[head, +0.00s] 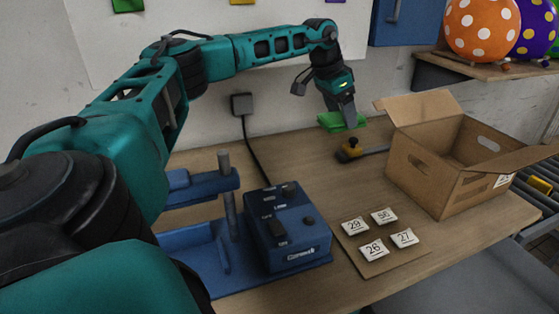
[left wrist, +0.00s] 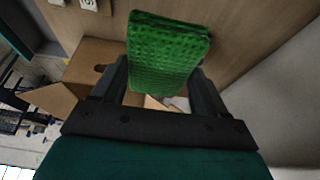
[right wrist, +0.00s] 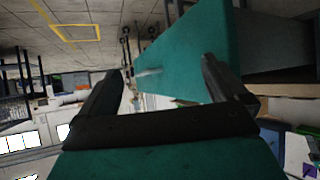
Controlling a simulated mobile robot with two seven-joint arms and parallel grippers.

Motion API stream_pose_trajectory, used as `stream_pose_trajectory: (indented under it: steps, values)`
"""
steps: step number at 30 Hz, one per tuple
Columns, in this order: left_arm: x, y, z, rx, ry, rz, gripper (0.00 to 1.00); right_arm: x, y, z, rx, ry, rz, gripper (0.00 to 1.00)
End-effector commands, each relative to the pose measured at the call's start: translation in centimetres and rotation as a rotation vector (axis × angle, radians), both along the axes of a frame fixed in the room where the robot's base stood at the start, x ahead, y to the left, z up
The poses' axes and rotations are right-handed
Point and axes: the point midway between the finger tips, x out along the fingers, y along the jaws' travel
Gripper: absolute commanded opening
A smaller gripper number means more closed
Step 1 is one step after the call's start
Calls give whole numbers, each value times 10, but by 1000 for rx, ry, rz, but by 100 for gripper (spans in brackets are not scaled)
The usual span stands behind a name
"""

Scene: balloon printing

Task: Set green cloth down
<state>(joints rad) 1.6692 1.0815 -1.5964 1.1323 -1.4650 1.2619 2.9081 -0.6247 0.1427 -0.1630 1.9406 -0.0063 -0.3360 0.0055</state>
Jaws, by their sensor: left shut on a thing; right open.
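The green cloth (head: 342,121) is at the back of the wooden table in the head view, under my left gripper (head: 349,117). In the left wrist view the folded, textured cloth (left wrist: 165,50) lies between the two fingers of my left gripper (left wrist: 165,88), which is shut on it. I cannot tell whether the cloth touches the table. My right gripper (right wrist: 160,78) shows only in the right wrist view. Its fingers are apart with nothing between them, away from the table.
An open cardboard box (head: 440,180) stands right of the cloth. A blue machine (head: 287,232) stands at the front left, beside a board with numbered tags (head: 375,250). The table behind the machine is fairly clear.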

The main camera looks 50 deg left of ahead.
Motion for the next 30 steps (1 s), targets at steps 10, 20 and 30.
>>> stream_pose_trajectory:
  steps: [10, 20, 30]
  values:
    - [-1, 0, -73, 0, 7, -3, 34, 0, 0, 0, 0, 0, 0, 99]
    - [-1, 0, -148, 0, 5, -3, 34, 0, 0, 1, 0, 1, 0, 99]
    - [-1, -1, -180, 0, 7, -3, 34, 0, 0, 1, 0, 1, 0, 99]
